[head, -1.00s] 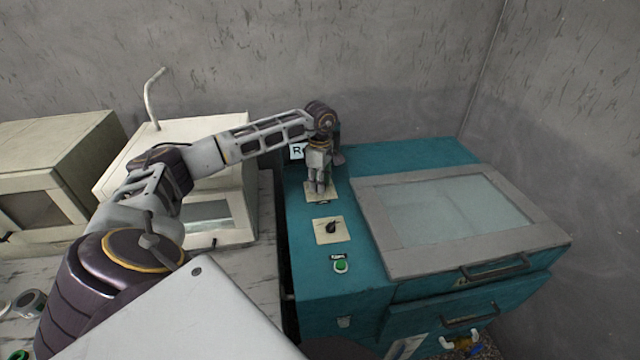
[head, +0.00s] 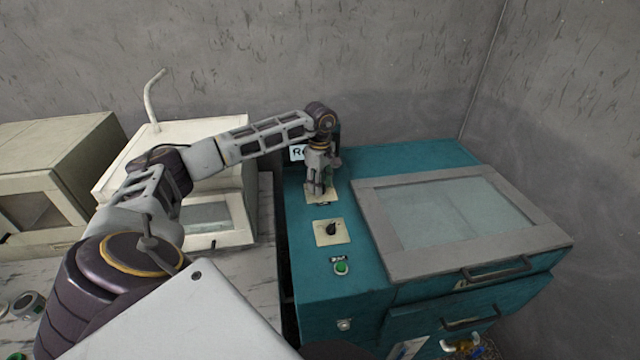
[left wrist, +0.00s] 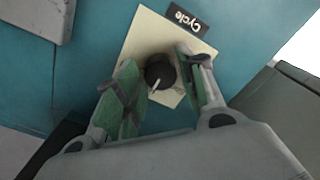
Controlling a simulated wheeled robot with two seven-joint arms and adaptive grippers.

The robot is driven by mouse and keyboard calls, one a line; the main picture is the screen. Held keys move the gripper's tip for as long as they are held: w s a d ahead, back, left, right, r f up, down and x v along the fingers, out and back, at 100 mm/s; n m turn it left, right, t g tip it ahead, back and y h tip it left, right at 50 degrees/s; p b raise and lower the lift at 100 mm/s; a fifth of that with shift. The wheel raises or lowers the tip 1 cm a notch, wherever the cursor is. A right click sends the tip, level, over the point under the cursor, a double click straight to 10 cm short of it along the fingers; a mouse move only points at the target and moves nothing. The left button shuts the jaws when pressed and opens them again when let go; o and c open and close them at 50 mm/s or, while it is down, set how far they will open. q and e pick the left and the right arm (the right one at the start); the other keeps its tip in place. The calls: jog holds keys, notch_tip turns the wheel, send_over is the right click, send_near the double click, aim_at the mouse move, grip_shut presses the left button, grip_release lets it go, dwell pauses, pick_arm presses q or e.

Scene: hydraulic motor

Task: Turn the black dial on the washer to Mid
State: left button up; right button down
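The teal washer (head: 365,290) has two cream dial plates on its left top strip. My left gripper (head: 319,190) is over the far plate (head: 331,194), pointing down. The open fingers of my left gripper (left wrist: 162,85) stand on either side of that dial, with small gaps showing. A second black dial (head: 331,229) sits on the nearer plate, clear of the gripper. No Mid mark is readable. My right gripper is not in view.
A green button (head: 341,268) sits in front of the nearer dial. A glass-topped lid (head: 450,215) is close on the right. Cream machines (head: 70,170) stand on the left. A grey wall rises behind.

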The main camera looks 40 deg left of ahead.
pick_arm(q)
jog(key=shift+o, duration=0.8)
notch_tip(320, 180, up, 12)
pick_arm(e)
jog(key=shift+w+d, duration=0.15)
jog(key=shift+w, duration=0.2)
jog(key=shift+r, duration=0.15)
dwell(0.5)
pick_arm(q)
notch_tip(320, 180, up, 10)
jog(key=p, duration=1)
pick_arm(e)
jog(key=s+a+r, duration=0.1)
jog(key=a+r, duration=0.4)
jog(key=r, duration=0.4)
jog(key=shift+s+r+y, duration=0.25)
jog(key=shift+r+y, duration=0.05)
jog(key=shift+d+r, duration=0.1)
